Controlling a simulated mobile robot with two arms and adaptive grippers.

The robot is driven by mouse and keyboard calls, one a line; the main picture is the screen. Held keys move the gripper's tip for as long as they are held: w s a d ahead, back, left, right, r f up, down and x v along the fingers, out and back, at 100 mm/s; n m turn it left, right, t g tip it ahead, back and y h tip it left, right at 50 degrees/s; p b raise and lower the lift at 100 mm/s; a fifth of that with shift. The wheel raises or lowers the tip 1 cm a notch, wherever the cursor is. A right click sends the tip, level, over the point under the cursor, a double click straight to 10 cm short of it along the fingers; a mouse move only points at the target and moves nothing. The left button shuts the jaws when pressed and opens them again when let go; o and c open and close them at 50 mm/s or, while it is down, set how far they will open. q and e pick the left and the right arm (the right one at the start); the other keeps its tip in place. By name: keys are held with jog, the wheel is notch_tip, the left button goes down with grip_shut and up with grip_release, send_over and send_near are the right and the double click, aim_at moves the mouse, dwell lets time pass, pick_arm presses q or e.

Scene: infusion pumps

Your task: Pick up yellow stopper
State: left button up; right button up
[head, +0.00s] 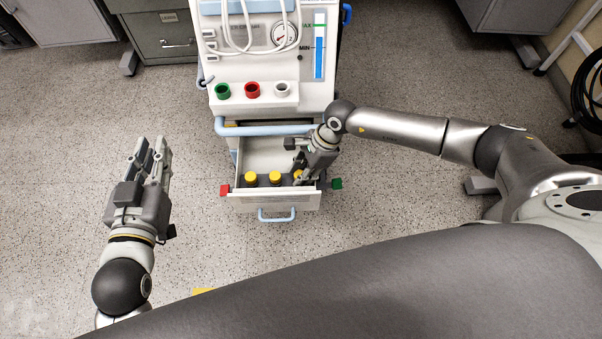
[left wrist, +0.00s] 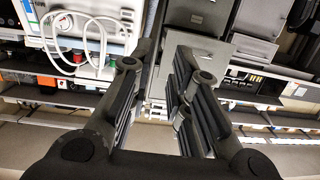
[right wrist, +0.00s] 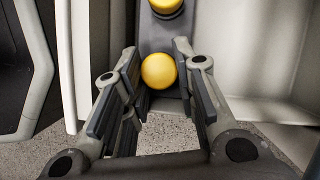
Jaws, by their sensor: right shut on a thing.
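Several yellow stoppers stand in a row in the open drawer (head: 228,203), at its front. Two of them, the left stopper (head: 250,177) and the middle stopper (head: 275,177), stand clear of my grippers. My right gripper (head: 301,177) reaches down into the drawer and is shut on the rightmost yellow stopper (head: 297,174). That stopper (right wrist: 159,71) shows between the fingers in the right wrist view, with another yellow stopper (right wrist: 166,5) beyond it. My left gripper (head: 153,145) is open and empty over the floor, left of the drawer.
The pump cart (head: 265,112) stands behind the drawer, with a green port (head: 222,90), a red port (head: 252,90) and a white port (head: 282,88). A red piece (head: 225,190) and a green piece (head: 337,183) flank the drawer front. A grey cabinet (head: 165,42) stands behind left.

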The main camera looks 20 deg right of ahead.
aim_at(297, 175)
pick_arm(q)
jog(key=shift+f, duration=0.1)
pick_arm(e)
jog(key=shift+r, duration=0.2)
